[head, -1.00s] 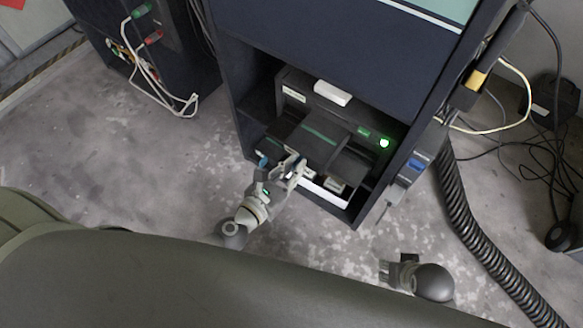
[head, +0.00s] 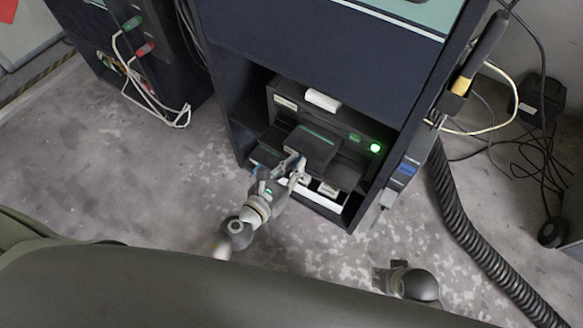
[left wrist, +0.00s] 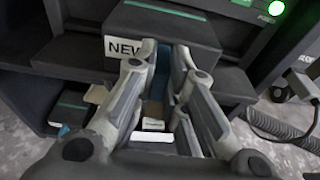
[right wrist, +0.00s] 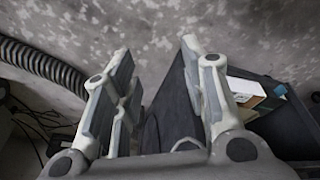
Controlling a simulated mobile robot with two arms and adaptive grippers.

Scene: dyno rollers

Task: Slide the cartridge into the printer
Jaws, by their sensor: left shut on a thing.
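The dark cartridge (head: 312,150) with a green stripe sits partly in the printer (head: 352,137), its front end sticking out of the slot. In the left wrist view the cartridge (left wrist: 185,33) shows a white NEW label. My left gripper (head: 296,168) is at its near face and shut on it. In the left wrist view the left fingers (left wrist: 160,75) have a blue piece between them. My right gripper (head: 380,280) is low, in front and to the right of the cabinet. Its fingers (right wrist: 155,65) are apart and empty in the right wrist view.
The printer stands in a dark cabinet (head: 222,85), with a white block (head: 323,101) on top and a green light (head: 375,147). Another dark green-striped box (head: 265,156) lies left of the cartridge. A ribbed hose (head: 452,215) hangs at right.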

